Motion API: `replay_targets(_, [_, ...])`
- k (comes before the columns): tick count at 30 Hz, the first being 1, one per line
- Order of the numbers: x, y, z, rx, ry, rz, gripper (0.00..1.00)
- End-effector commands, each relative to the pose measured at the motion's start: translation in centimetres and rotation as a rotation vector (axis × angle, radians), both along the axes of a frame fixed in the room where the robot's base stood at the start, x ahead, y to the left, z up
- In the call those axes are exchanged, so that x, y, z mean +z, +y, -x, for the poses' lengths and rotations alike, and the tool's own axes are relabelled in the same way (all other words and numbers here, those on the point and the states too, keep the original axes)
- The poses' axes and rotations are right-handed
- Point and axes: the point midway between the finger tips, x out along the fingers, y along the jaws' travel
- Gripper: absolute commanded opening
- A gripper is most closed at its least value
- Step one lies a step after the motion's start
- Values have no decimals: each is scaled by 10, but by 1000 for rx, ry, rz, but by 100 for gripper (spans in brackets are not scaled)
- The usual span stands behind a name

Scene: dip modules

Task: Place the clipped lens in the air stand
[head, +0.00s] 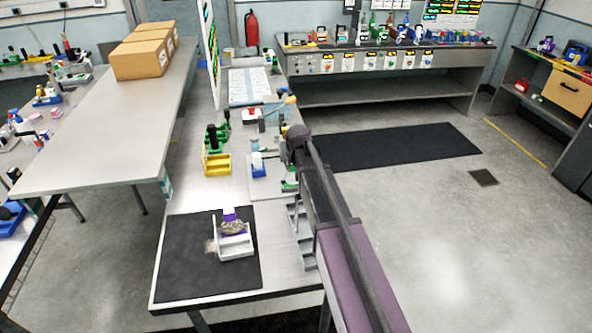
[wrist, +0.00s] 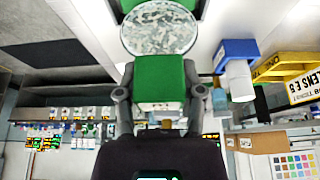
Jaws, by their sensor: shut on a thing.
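In the wrist view my gripper (wrist: 159,92) is shut on a green clip (wrist: 160,78), with one finger on each side. A round, speckled, clear lens (wrist: 160,28) is fixed to the clip's far end; more green shows beyond it. In the head view my arm largely hides the gripper, and I cannot make out the held lens clearly. A white stand (head: 236,246) sits on the black mat (head: 185,265) with a purple clip (head: 229,214) and a lens in it. No readable label tells me which stand is the air stand.
A yellow bin (head: 217,164) and green device (head: 213,138) stand on the bench. Beside them is a blue holder (head: 258,170) with a white cylinder, also close right of the lens in the wrist view (wrist: 238,48). Grey steps (head: 300,225) line the right edge. The mat's left side is clear.

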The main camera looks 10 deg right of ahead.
Motion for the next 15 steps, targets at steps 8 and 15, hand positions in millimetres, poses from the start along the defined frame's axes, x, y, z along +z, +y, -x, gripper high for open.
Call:
replay_targets(8, [-1, 0, 0, 0, 0, 0, 0])
replay_targets(15, [-5, 0, 0, 1, 0, 0, 0])
